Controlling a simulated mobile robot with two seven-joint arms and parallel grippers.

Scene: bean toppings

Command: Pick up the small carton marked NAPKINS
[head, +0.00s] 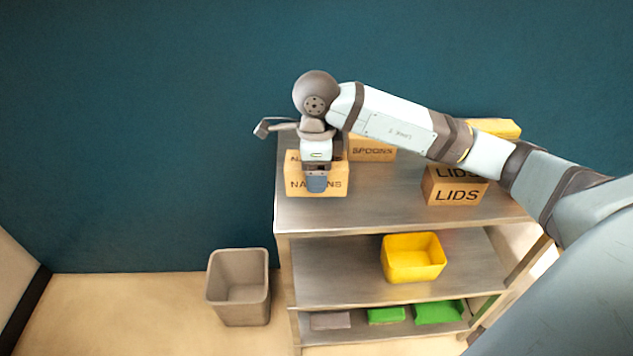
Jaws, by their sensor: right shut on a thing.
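The small NAPKINS carton (333,185) is a tan box with dark lettering at the left front of the shelf unit's top. My right gripper (316,186) is over it, reaching down from above, and is shut on the carton. The gripper and wrist cover the middle of the lettering and part of the carton's top. Whether the carton is lifted off the surface cannot be told. My left gripper is not in view.
A SPOONS carton (372,151) stands just behind to the right. A LIDS carton (457,192) stands further right, below my right arm. A yellow box (495,128) lies at the back. A yellow bin (413,260) is on the middle shelf. A grey bin (239,290) stands on the floor.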

